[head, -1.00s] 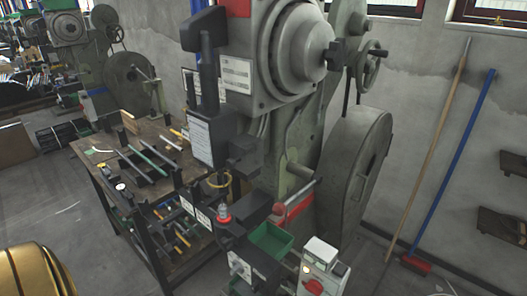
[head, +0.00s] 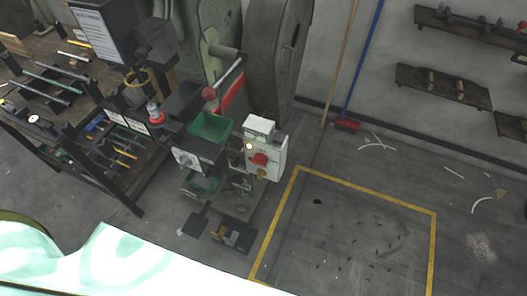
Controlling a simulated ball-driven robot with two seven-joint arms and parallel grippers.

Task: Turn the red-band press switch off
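The red-band press (head: 206,50) stands at the top centre, its upper part out of frame; a red band (head: 232,92) shows on its side. The knob's exact setting is too small to tell. Neither of my grippers is in view.
A green tray (head: 210,128) sits left of the switch box. A workbench (head: 60,50) with tools stands at left. A yellow-lined floor area (head: 360,194) lies to the right, mostly clear. A red-headed broom (head: 347,125) leans on the wall, near shelves (head: 444,86).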

